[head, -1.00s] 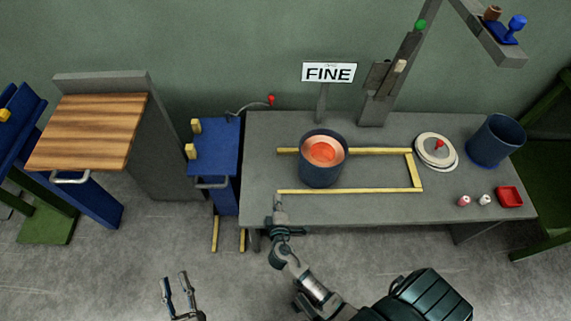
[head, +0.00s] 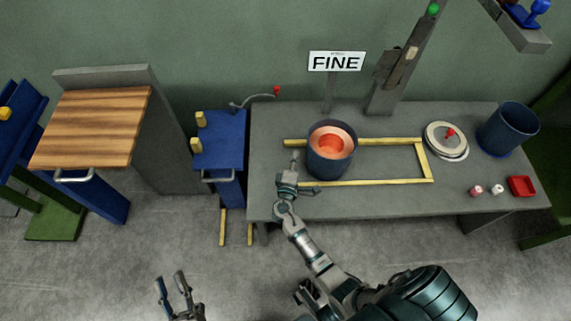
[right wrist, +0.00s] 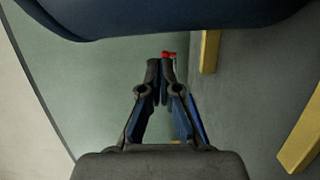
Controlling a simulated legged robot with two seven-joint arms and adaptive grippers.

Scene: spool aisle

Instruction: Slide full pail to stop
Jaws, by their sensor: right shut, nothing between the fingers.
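The full pail (head: 330,169) is dark blue with glowing orange-red contents. It stands upright between two yellow rails at their left part. A yellow crossbar (head: 424,162) closes the rails at the right, apart from the pail. My right gripper (head: 294,158) is just left of the pail, fingers shut and empty. In the right wrist view its fingertips (right wrist: 160,64) are together, and the pail's dark blue side (right wrist: 165,18) fills the top edge. I cannot tell whether gripper and pail touch. My left gripper (head: 170,280) is open and empty over the floor at lower left.
A lid with a red knob (head: 446,140), an empty blue pail (head: 508,128), two small pots and a red tray (head: 522,186) are at the table's right. A FINE sign (head: 336,62) stands behind. A blue stand (head: 220,140) is left of the table.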

